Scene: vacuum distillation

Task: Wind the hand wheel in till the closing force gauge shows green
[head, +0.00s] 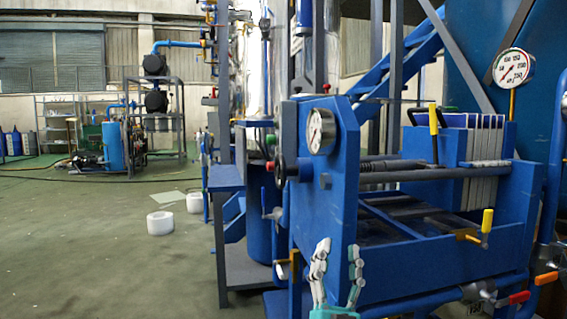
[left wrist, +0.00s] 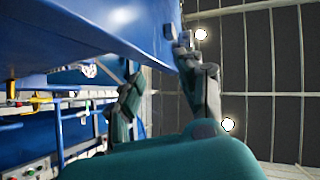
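The filter press has a blue end plate (head: 335,200). A round dial gauge (head: 320,131) with a pale face sits on its upper part, turned sideways; I cannot make out a green zone or its reading. A dark hand wheel (head: 279,167) appears nearly edge-on left of the plate, partly hidden. My left gripper (head: 336,262) is at the bottom of the view, in front of the plate and below the gauge and wheel. Its fingers are spread and empty. In the left wrist view the open fingers (left wrist: 165,92) are close to a blue panel (left wrist: 90,35); contact is unclear. My right gripper is not visible.
A screw shaft (head: 400,166) runs to pale stacked plates (head: 483,150). A second gauge (head: 513,67) stands at the right. Yellow-handled (head: 487,221) and red-handled valves (head: 513,298) line the lower right.

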